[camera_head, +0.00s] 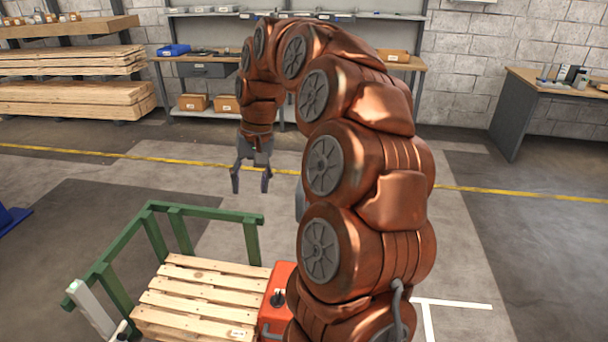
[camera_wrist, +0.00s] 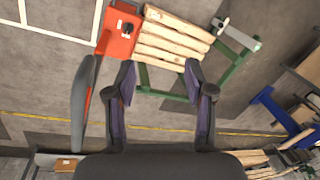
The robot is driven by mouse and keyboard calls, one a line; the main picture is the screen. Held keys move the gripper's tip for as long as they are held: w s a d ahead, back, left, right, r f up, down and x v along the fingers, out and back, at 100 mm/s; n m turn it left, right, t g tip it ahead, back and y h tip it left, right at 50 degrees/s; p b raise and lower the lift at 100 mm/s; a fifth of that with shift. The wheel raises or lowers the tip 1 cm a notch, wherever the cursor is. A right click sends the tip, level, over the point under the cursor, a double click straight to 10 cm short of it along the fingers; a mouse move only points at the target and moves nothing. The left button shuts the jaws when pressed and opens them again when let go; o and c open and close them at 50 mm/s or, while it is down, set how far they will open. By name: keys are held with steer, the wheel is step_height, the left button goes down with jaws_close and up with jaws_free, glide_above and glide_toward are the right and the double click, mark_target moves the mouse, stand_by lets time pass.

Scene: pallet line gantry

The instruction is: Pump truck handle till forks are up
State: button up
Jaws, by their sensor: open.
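The orange-red body of the truck (camera_head: 276,301) stands at the bottom middle of the head view, beside the wooden pallet (camera_head: 200,299); my arm hides part of it. It also shows in the wrist view (camera_wrist: 117,45). A grey piece (camera_head: 299,200), perhaps the handle, peeks out behind my arm. In the wrist view a long dark grey bar with a red edge (camera_wrist: 84,110), likely the handle, lies left of my fingers. My gripper (camera_head: 250,187) hangs fingers down, open and empty, left of that grey piece. Its fingers are spread in the wrist view (camera_wrist: 160,66). The forks are not visible.
A green rail frame (camera_head: 128,238) surrounds the far and left sides of the pallet. A white post (camera_head: 92,308) stands at its left corner. Workbenches (camera_head: 215,68) and lumber racks (camera_head: 75,100) line the back wall. The floor beyond the yellow line is clear.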

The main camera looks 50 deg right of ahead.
steer(key=d+f+m+p, duration=0.15)
steer(key=d+m, duration=0.35)
steer(key=d, duration=1.5)
steer(key=shift+t+h, duration=0.4)
steer(key=shift+w+a+f+p, duration=0.15)
steer(key=shift+w+f+p, duration=0.2)
steer(key=shift+f, duration=0.95)
steer(key=shift+w+a+f+p, duration=0.15)
steer(key=shift+w+f+p, duration=0.25)
steer(key=shift+f, duration=0.9)
steer(key=shift+w+a+f+p, duration=0.15)
steer(key=shift+w+f+p, duration=0.2)
steer(key=shift+f, duration=0.95)
steer(key=shift+s, duration=0.1)
steer(key=shift+c, duration=0.4)
jaws_close()
steer(key=shift+s+d, duration=0.1)
